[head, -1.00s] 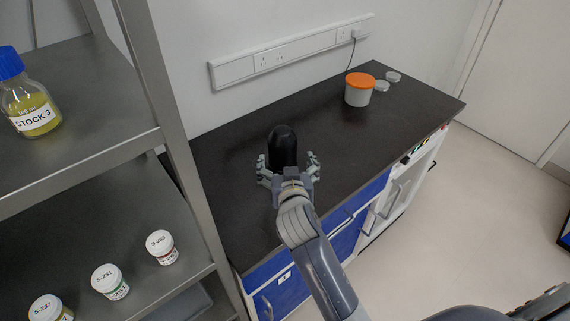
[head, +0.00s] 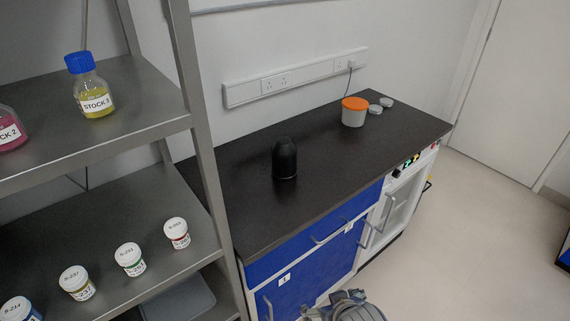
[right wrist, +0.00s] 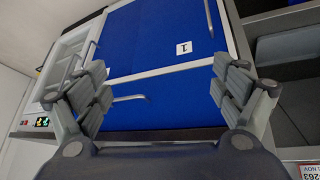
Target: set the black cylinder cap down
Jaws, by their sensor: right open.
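The black cylinder cap (head: 285,158) stands upright on the dark countertop (head: 240,205) in the head view, domed end up. Nothing touches it but the counter. My right gripper (right wrist: 158,88) is open and empty in the right wrist view, facing the blue cabinet front. In the head view, part of my right arm shows at the bottom edge, well below and in front of the cap. My left gripper is not in view.
A white tub with an orange lid (head: 354,112) stands at the counter's far end, beside small pale lids (head: 380,106). A metal shelf rack (head: 200,130) at left holds several labelled bottles and jars. Blue cabinet doors (head: 310,285) front the counter. The counter around the cap is clear.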

